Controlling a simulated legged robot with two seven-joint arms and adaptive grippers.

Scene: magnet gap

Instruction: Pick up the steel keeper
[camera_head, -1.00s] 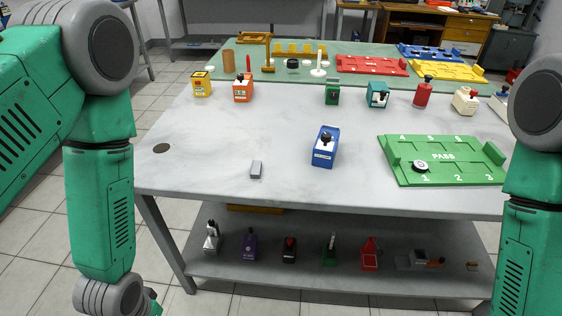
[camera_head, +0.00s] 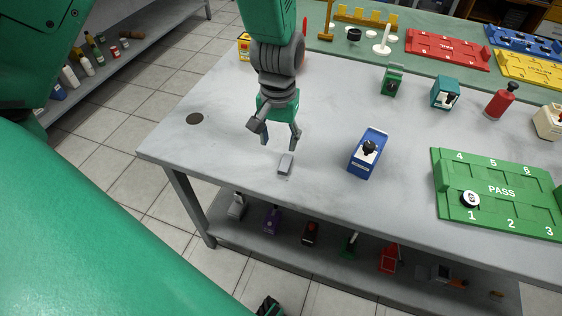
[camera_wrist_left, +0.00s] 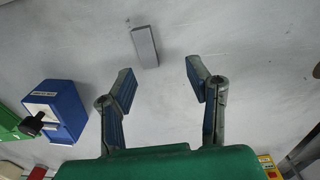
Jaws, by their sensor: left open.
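The steel keeper is a small grey block (camera_head: 285,164) lying flat on the grey table near its front edge. It also shows in the left wrist view (camera_wrist_left: 144,46), just beyond the fingertips. My left gripper (camera_head: 276,134) is open and empty above the table, a little behind and above the keeper in the head view. In the left wrist view its two fingers (camera_wrist_left: 160,82) are spread apart, with the keeper outside them and nearer the left finger's line. The fingers do not touch the keeper. My right gripper cannot be made out.
A blue box with a black knob (camera_head: 368,154) stands to the right of the keeper. A green PASS board (camera_head: 500,190) lies farther right. A dark round disc (camera_head: 194,118) is at the left. The table around the keeper is clear.

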